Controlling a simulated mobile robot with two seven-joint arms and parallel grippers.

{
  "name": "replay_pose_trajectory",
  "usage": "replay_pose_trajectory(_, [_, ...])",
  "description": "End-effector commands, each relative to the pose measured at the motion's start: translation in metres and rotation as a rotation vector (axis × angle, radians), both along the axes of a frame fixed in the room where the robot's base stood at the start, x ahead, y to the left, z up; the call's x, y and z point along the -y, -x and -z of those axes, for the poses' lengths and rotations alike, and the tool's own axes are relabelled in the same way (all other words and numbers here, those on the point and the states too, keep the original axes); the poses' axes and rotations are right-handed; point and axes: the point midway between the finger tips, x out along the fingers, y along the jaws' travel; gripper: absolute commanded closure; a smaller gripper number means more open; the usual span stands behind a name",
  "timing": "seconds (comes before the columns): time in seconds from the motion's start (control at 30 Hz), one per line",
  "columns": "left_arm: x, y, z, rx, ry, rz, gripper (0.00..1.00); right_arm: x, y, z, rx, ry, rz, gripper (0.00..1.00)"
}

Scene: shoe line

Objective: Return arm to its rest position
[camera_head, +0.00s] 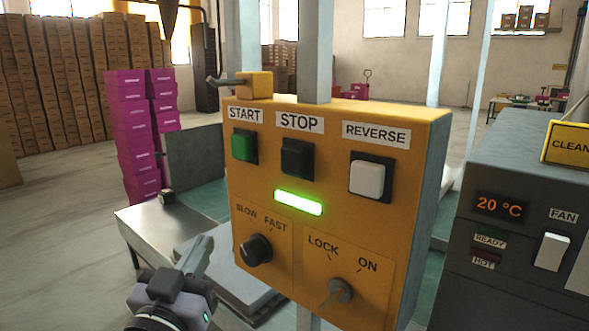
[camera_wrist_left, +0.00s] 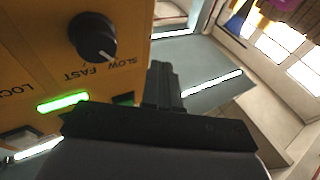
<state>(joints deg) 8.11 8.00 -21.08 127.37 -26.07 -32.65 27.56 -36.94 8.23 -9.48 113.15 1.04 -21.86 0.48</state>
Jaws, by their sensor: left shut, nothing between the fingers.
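My left gripper (camera_head: 196,256) is in the lower left of the head view, in front of the yellow control box (camera_head: 268,190) and near its lower left edge. Its fingers are shut with nothing between them. In the left wrist view the shut fingers (camera_wrist_left: 160,85) point past the box's edge, beside the black SLOW/FAST knob (camera_wrist_left: 93,38). That knob also shows in the head view (camera_head: 257,250), just right of the gripper. I cannot tell whether the fingers touch the box. My right gripper is not in view.
The box carries a green START button (camera_head: 243,146), a black STOP button (camera_head: 296,158), a white REVERSE button (camera_head: 367,179) and a LOCK/ON switch (camera_head: 340,291). A green light (camera_head: 298,202) glows. A grey machine (camera_head: 520,220) stands at the right. Magenta boxes (camera_head: 130,140) are stacked behind at the left.

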Motion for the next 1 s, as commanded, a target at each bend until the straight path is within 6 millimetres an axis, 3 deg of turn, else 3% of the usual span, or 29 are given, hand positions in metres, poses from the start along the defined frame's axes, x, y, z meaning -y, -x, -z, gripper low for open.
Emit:
replay_pose_trajectory(0.03, [-0.003,0.000,0.033,-0.088,-0.016,0.002,1.00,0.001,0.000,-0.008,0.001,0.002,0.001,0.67])
replay_pose_trajectory(0.1, [-0.006,0.006,0.076,-0.189,-0.036,0.009,1.00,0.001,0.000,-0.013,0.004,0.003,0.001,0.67])
replay_pose_trajectory(0.27, [-0.018,0.037,0.173,-0.415,-0.072,0.025,1.00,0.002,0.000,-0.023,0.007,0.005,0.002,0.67])
replay_pose_trajectory(0.4, [-0.029,0.087,0.249,-0.605,-0.095,0.037,1.00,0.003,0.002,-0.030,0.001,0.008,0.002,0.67])
replay_pose_trajectory(0.5, [-0.038,0.126,0.291,-0.718,-0.104,0.043,1.00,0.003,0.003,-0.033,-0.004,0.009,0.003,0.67])
replay_pose_trajectory(0.6, [-0.045,0.159,0.320,-0.803,-0.111,0.046,1.00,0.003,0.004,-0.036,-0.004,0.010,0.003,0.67])
replay_pose_trajectory(0.7, [-0.050,0.182,0.336,-0.853,-0.114,0.048,1.00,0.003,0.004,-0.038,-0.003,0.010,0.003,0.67])
replay_pose_trajectory(0.8, [-0.052,0.192,0.344,-0.876,-0.115,0.048,1.00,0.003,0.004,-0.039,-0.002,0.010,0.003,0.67])
replay_pose_trajectory(1.0, [-0.052,0.192,0.344,-0.877,-0.116,0.048,1.00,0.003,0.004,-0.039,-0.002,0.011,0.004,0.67])
